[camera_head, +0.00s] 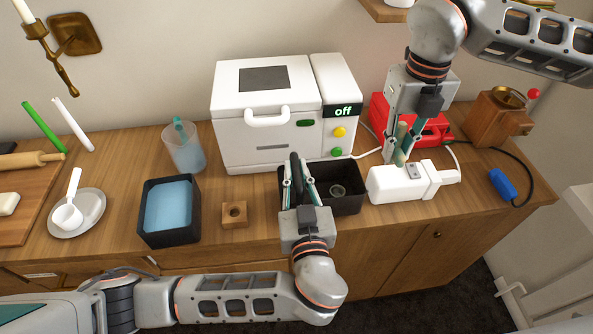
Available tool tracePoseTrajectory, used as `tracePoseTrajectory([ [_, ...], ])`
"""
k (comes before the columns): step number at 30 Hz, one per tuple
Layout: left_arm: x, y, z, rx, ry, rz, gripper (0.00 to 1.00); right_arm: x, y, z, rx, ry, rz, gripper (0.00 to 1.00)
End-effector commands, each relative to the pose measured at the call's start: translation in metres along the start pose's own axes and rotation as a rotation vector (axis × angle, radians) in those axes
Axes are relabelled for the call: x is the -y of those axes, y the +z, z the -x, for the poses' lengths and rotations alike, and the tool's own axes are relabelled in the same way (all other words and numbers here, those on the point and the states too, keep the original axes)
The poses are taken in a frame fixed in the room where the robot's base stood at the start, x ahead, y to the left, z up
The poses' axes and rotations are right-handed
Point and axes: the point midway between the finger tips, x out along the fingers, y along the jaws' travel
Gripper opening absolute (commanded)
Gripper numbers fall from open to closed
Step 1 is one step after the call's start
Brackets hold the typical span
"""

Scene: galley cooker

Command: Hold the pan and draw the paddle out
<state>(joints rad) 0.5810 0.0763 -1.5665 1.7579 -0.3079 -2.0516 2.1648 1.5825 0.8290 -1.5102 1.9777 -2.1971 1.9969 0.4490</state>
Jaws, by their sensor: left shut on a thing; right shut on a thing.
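The black pan (349,200) sits on the counter in front of the white bread machine. A small round dark-grey part (337,190), perhaps the paddle, shows on its floor. My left gripper (298,180) comes from the front and is shut on a black upright part (295,166) at the pan's left end, perhaps its handle. My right gripper (399,158) points down to the right of the pan, apart from it. It is shut on a slim tan rod-like thing (402,134), largely hidden by the fingers. Its tips are just behind or above a white bottle-like object (392,186).
The bread machine (268,140) reads "off". A red object (430,131) and a wooden grinder (495,118) stand at right, near a blue item (502,184). A blue-filled black tub (152,230), a wooden block (234,222) and a clear cup (182,155) stand left.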

Motion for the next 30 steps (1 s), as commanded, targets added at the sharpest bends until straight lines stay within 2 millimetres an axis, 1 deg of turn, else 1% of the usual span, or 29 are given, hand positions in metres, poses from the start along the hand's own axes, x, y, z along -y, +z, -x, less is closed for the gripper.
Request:
tracePoseTrajectory([
  [3, 0.000, 0.000, 0.000, 0.000, 0.000, 0.000, 0.00, 0.000, 0.000, 0.000, 0.000, 0.000, 0.000, 0.00],
  [4, 0.000, 0.000, 0.000, 0.000, 0.000, 0.000, 0.21, 0.000, 0.000, 0.000, 0.000, 0.000, 0.000, 0.00],
  [5, 0.000, 0.000, 0.000, 0.000, 0.000, 0.000, 0.29, 0.000, 0.000, 0.000, 0.000, 0.000, 0.000, 0.00],
  [6, 0.000, 0.000, 0.000, 0.000, 0.000, 0.000, 0.33, 0.000, 0.000, 0.000, 0.000, 0.000, 0.000, 0.00],
  [15, 0.000, 0.000, 0.000, 0.000, 0.000, 0.000, 0.33, 0.000, 0.000, 0.000, 0.000, 0.000, 0.000, 0.00],
  [19, -0.001, 0.001, 0.006, 0.003, 0.001, 0.001, 0.33, 0.000, 0.000, 0.000, 0.000, 0.000, 0.000, 0.00],
  [23, -0.001, 0.002, 0.024, 0.006, 0.002, 0.002, 0.33, 0.000, 0.000, 0.000, 0.000, 0.000, 0.000, 0.00],
  [30, 0.000, 0.002, 0.070, 0.006, 0.000, 0.002, 0.33, 0.000, 0.000, 0.000, 0.000, 0.000, 0.000, 0.00],
])
